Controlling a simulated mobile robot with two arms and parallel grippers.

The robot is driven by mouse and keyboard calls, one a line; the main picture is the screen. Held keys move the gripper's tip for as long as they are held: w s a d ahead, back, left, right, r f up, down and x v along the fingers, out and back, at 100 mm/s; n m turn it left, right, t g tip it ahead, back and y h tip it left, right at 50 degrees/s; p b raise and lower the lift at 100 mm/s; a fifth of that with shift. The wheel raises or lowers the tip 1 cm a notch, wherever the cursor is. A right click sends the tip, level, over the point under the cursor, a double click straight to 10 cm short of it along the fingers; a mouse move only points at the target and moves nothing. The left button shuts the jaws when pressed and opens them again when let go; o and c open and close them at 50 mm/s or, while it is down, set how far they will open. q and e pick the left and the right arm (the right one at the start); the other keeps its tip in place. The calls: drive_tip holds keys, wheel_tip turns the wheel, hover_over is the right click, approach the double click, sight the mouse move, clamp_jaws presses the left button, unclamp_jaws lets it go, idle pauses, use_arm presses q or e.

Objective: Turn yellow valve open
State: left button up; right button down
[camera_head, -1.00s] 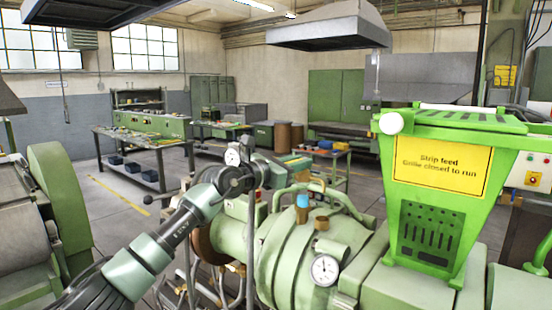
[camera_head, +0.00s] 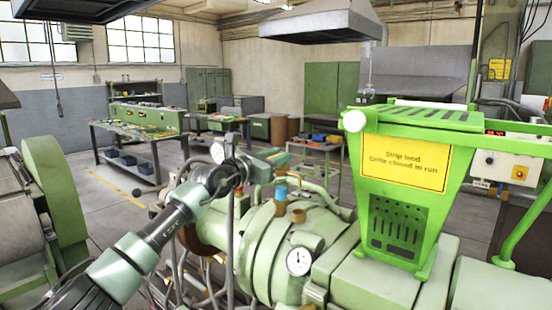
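My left arm comes in from the lower left, and its gripper (camera_head: 262,166) is over the rear left part of the green extruder (camera_head: 262,255). The gripper is small and seen from behind, so its fingers cannot be made out as open or shut. Just right of it and a little lower, a blue-topped fitting (camera_head: 281,192) stands on the extruder among curved green pipes. I cannot clearly pick out the yellow valve; it may be hidden behind or beside the gripper. I cannot tell whether the gripper touches anything. My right gripper is not in view.
A white dial gauge (camera_head: 299,261) sits on the extruder's front. A green hopper (camera_head: 452,205) with a yellow sign (camera_head: 404,163) rises to the right. Another dial (camera_head: 218,152) shows beside my wrist. Green machinery (camera_head: 58,190) stands left. Open floor (camera_head: 105,205) lies behind my arm.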

use_arm(q)
drive_tip(key=shift+o, duration=0.3)
drive_tip(key=shift+d+f, duration=0.1)
drive_tip(key=shift+d, duration=0.05)
drive_tip(key=shift+s+a+f+b, duration=0.15)
drive_tip(key=shift+s+a+b, duration=0.25)
drive_tip(key=b+v, duration=0.3)
drive_tip(key=v, duration=0.3)
drive_tip(key=shift+s+r, duration=0.2)
drive_tip(key=shift+s, duration=0.15)
drive_tip(key=shift+a, duration=0.1)
